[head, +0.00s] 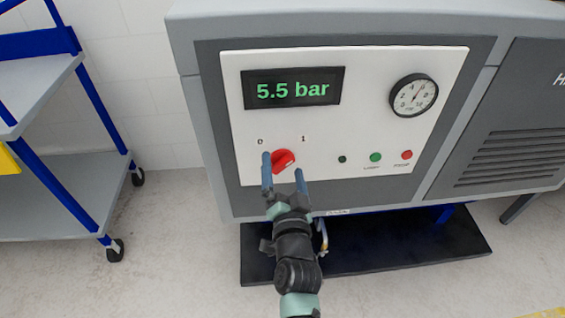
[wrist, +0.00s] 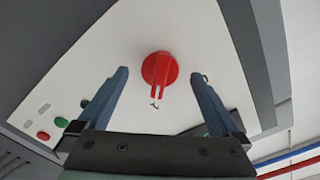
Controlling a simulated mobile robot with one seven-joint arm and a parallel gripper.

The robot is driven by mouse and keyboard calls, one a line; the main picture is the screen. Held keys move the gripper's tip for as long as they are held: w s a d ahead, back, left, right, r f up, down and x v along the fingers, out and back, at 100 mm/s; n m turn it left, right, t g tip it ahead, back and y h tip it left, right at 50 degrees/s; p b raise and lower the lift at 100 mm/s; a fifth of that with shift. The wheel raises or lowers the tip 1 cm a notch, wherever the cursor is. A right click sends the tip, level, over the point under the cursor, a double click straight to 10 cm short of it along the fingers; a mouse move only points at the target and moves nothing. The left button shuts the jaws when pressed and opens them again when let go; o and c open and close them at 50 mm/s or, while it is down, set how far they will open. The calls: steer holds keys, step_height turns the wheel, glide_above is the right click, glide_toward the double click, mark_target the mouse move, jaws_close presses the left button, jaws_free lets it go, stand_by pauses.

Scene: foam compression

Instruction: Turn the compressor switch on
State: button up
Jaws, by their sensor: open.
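The compressor switch is a red rotary knob (head: 283,160) on the white control panel (head: 320,120), below the marks 0 and 1. It also shows in the wrist view (wrist: 160,68), where its raised ridge points down the picture towards a small dark mark that I cannot read. My gripper (head: 284,175) is at the panel, its blue fingers apart on either side of the knob. In the wrist view the fingers (wrist: 160,80) are clear of the knob's rim, with a gap on both sides. Nothing is held between them.
The compressor's display (head: 293,88) reads 5.5 bar, with a round gauge (head: 413,95) to its right. A black button (head: 342,159), a green one (head: 375,157) and a red one (head: 407,155) sit right of the knob. A blue and grey trolley (head: 75,190) stands at left.

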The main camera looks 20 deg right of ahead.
steer(key=shift+s, duration=0.1)
steer(key=p+v, duration=0.1)
steer(key=v, duration=0.6)
stand_by(0.4)
